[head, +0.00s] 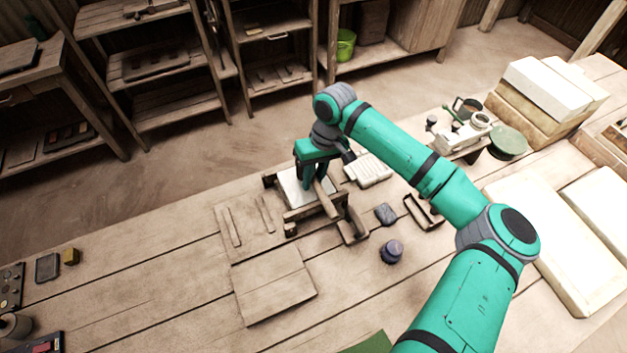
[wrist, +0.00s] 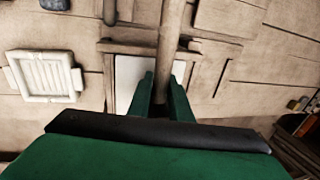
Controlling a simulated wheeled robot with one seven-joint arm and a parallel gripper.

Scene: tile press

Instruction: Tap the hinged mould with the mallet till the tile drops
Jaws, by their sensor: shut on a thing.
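The mould (head: 271,182) is a wooden frame with a white slab (head: 296,188) inside it, on the workbench. It also shows beneath my fingers in the wrist view (wrist: 128,48). My gripper (head: 312,183) is over the mould, its fingers shut on a wooden handle (head: 327,204), which I take for the mallet's. In the wrist view the handle (wrist: 171,40) runs up from between the green fingertips (wrist: 164,88). I cannot tell whether the mallet touches the mould. The tile's underside and the mould's hinge are hidden.
A white ribbed block (head: 368,170) lies right of the mould. A grey stone (head: 385,214), a dark jar (head: 391,252) and a small wooden frame (head: 423,211) lie near it. A flat board (head: 272,285) lies in front.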

